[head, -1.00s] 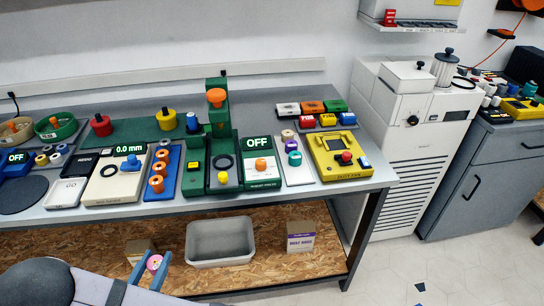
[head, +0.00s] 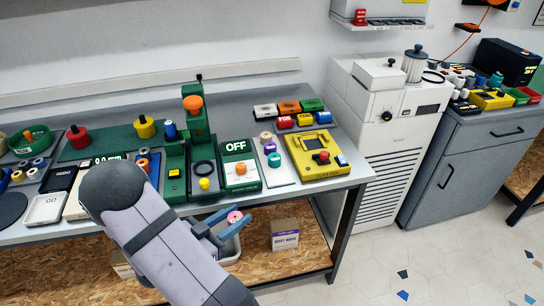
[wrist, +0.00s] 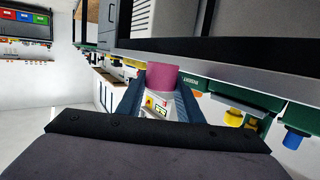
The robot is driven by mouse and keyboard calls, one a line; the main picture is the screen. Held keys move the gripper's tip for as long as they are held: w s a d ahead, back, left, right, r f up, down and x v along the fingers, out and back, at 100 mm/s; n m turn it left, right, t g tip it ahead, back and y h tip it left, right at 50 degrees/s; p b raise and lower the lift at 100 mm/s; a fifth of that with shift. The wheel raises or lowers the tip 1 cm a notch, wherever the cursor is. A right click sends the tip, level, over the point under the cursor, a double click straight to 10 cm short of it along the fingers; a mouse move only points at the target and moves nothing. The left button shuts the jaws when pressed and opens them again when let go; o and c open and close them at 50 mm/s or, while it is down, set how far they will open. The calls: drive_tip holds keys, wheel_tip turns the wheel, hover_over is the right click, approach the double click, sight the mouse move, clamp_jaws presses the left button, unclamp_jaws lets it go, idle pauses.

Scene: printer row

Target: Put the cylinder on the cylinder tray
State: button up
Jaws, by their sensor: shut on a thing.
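My gripper (head: 224,224) is shut on a pink cylinder (head: 234,216) and holds it in front of the bench's front edge, below the top's level in the picture. In the wrist view the cylinder (wrist: 162,76) sits between the blue fingertips. A narrow white tray (head: 284,178) on the bench carries small cream, purple and teal cylinders. It is up and right of my gripper, between the OFF unit and the yellow device. I see no readable label marking it as the cylinder tray.
The green OFF unit (head: 240,168) and the yellow device (head: 318,157) flank the white tray. The grey bench edge (head: 310,190) lies between my gripper and the tray. A grey bin (head: 230,250) and a small box (head: 285,234) stand on the lower shelf.

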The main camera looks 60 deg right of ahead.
drive_tip(key=s+d+r+m+g+p, duration=0.1)
drive_tip(key=s+d+r+g, duration=0.1)
drive_tip(key=s+d+r, duration=0.5)
drive_tip(key=s+d+r+m+g+y+p, duration=0.1)
drive_tip(key=s+d+r+p, duration=0.1)
drive_tip(key=s+d, duration=0.9)
drive_tip(key=s+d+r+m+g+p, duration=0.1)
drive_tip(key=s+d+r+g, duration=0.1)
drive_tip(key=s+d+r, duration=0.5)
drive_tip(key=w+d+r+n+t, duration=0.2)
drive_tip(key=w+d+n+t, duration=0.5)
drive_tip(key=t, duration=0.3)
drive_tip(key=w+a+f+n+t+y, duration=0.2)
drive_tip(key=w+a+n+t, duration=0.2)
drive_tip(key=w, duration=0.4)
drive_tip(key=w+a+f+n+t+y, duration=0.3)
drive_tip(key=w+a+n+t, duration=0.1)
drive_tip(key=w, duration=0.4)
drive_tip(key=a+t, duration=0.1)
drive_tip(key=a, duration=0.1)
drive_tip(key=shift+a+f+t+p, duration=0.15)
drive_tip(key=shift+a+t+p, duration=0.15)
drive_tip(key=shift+t+p, duration=0.1)
drive_tip(key=shift+w+a+f+n+t+y, duration=0.2)
drive_tip(key=shift+a+f+n+t+y, duration=0.05)
drive_tip(key=shift+a+n+t+y, duration=0.05)
drive_tip(key=shift+f+p, duration=0.45)
drive_tip(key=shift+f, duration=4.55)
